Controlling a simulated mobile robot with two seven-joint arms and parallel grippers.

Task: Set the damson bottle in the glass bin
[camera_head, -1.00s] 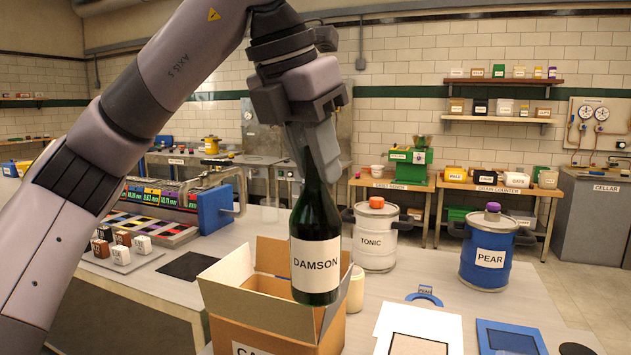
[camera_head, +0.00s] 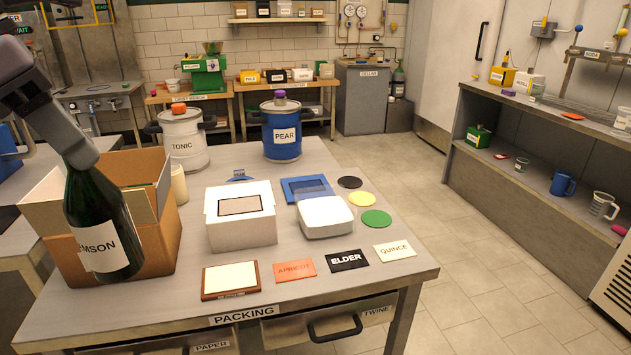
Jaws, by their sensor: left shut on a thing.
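The damson bottle (camera_head: 103,225) is dark green glass with a white label, of which "MSON" shows. It hangs slightly tilted at the left of the head view, in front of the open cardboard box (camera_head: 158,220). My left gripper (camera_head: 78,152) is shut on its neck, which the fingers partly hide. I cannot tell whether the bottle touches the box. I cannot make out a glass bin in this view. My right gripper is not in view.
The packing table (camera_head: 345,260) holds a white box (camera_head: 240,232), a white rounded container (camera_head: 325,218), coloured cards and discs, the tonic keg (camera_head: 183,145) and the blue pear keg (camera_head: 281,138). A shelf unit (camera_head: 545,195) stands right; open floor (camera_head: 480,235) lies between.

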